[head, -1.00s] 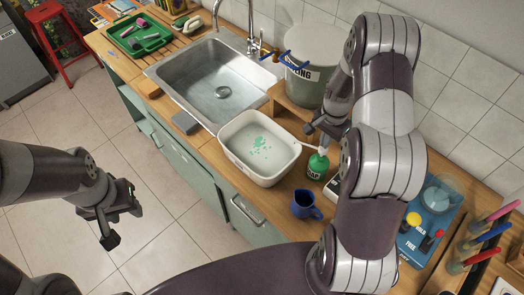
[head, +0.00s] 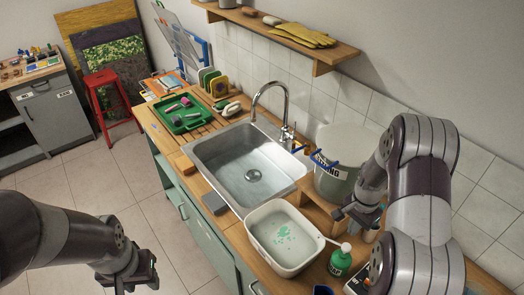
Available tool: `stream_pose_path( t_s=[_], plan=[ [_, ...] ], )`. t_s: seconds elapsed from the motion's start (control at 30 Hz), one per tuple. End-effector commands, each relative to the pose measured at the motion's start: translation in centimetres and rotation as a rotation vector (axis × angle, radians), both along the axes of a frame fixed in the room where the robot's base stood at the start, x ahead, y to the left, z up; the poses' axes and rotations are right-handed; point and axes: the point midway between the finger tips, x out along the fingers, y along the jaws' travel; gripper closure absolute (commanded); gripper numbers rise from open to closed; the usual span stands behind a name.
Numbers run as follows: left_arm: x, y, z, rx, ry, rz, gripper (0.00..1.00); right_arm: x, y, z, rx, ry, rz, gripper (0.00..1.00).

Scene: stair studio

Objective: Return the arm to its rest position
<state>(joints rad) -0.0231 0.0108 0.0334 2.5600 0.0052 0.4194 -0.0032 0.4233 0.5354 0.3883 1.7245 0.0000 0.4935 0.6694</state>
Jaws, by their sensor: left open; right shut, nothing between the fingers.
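My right gripper (head: 342,214) is shut and empty. It hangs in the air at the end of the bent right arm, above the counter, behind the white basin and in front of the large lidded pot. The green soap bottle (head: 340,264) with a white pump top stands upright below it, apart from it. My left gripper (head: 134,279) is open and empty at the bottom left, over the floor in front of the cabinets. The lower part of it is close to the frame edge.
The white basin (head: 251,229) with green-specked water stands beside the steel sink (head: 199,157). A wall shelf (head: 318,52) overhangs the back.

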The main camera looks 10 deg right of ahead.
Motion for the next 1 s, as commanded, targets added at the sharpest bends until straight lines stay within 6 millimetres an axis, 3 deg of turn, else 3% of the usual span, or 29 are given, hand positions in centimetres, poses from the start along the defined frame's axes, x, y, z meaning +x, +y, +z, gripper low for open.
stream_pose_path(
  t_s=[0.17,0.23,0.43,0.5,0.6,0.73,1.0],
  plan=[
    [0.0,0.0,0.0,0.0,0.0,0.0,0.57,-0.2,0.1,-0.1,0.001,0.003,0.09,1.0],
    [0.0,0.0,-0.2,0.0,0.0,0.0,0.57,-3.0,1.5,-0.4,0.027,0.044,0.244,1.0],
    [0.0,0.0,-10.3,0.0,0.001,0.0,0.57,-9.2,10.6,-2.9,0.008,0.007,0.839,1.0],
    [0.0,0.0,-13.0,0.0,0.001,0.0,0.57,-11.1,13.1,-3.6,-0.013,-0.024,0.977,1.0],
    [0.0,0.0,-15.2,0.0,0.001,0.0,0.57,-12.3,15.4,-4.1,-0.043,-0.075,1.07,1.0],
    [0.0,0.0,-15.7,0.0,0.0,0.0,0.57,-11.8,16.5,-3.6,-0.063,-0.112,1.116,1.0],
    [0.0,0.0,-15.2,0.0,-0.001,0.0,0.57,-11.7,16.5,-3.2,-0.062,-0.11,1.115,1.0]
  ],
)
